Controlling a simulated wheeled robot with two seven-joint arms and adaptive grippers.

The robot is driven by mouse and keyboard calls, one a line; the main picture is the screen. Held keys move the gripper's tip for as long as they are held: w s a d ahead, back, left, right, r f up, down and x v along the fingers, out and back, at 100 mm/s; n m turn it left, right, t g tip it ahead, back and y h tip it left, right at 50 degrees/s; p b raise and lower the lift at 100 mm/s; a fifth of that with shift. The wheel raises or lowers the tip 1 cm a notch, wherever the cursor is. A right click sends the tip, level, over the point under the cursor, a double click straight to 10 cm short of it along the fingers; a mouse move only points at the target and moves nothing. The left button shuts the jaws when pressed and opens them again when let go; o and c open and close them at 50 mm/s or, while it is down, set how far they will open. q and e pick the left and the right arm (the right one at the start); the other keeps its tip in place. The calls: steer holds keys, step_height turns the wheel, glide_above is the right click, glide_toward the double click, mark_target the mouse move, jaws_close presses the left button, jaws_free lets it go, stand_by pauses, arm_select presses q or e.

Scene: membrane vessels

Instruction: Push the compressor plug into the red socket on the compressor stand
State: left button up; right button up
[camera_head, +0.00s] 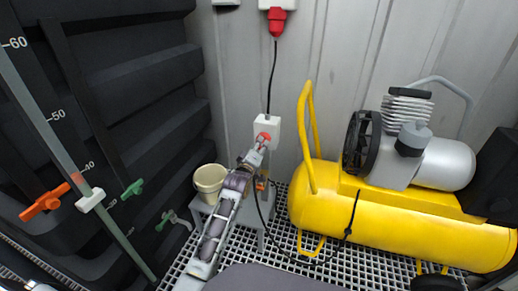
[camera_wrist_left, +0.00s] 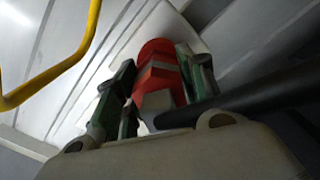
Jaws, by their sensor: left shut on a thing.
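My left gripper (camera_head: 262,143) is at the white box (camera_head: 274,124) on the compressor stand, its fingers shut on the compressor plug. In the left wrist view the plug (camera_wrist_left: 158,104), red with a grey rear, sits between the green-and-grey fingers (camera_wrist_left: 155,95). A black cable runs off to its right. The red socket (camera_head: 264,135) on the box shows only as a small patch of red by the fingertips; I cannot tell it cleanly from the plug. The plug is at or close against the socket; how deep it sits is hidden. My right gripper is not in view.
The yellow compressor (camera_head: 400,215) stands right of the stand, its black cord (camera_head: 322,262) looping over the grating. A cream bucket (camera_head: 209,182) is left of my arm. Black ribbed vessels with valves (camera_head: 45,202) fill the left. A red wall connector (camera_head: 277,22) hangs above.

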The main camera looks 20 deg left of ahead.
arm_select(q)
steer(key=shift+w, duration=0.5)
steer(key=o, duration=1.4)
steer(key=shift+s, duration=0.15)
steer(key=shift+s+a, duration=0.2)
steer(key=shift+s, duration=5.65)
